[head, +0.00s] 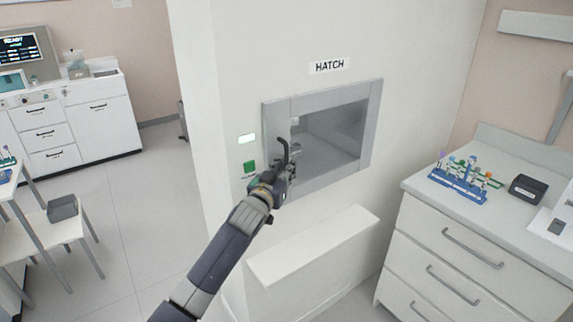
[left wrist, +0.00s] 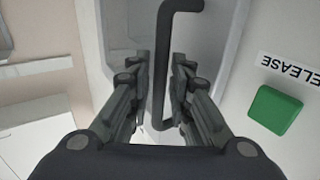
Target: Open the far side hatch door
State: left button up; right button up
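The hatch (head: 325,135) is set in a white wall under a HATCH sign, with a grey frame around a grey, see-through-looking middle. A dark bent handle (head: 284,152) stands at its left side and shows as a dark bar in the left wrist view (left wrist: 181,6). My left gripper (head: 281,178) is at the handle's lower part. In the left wrist view its two fingers (left wrist: 161,75) are apart, with the bar between them and no clear grip. I cannot tell whether the hatch door is fully shut. My right gripper is out of view.
A white ledge (head: 313,246) juts out below. A drawer cabinet (head: 470,250) with a blue tube rack (head: 458,187) stands right.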

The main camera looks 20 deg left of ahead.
pick_arm(q)
jog(key=shift+w, duration=0.55)
jog(key=shift+c, duration=0.5)
grip_shut()
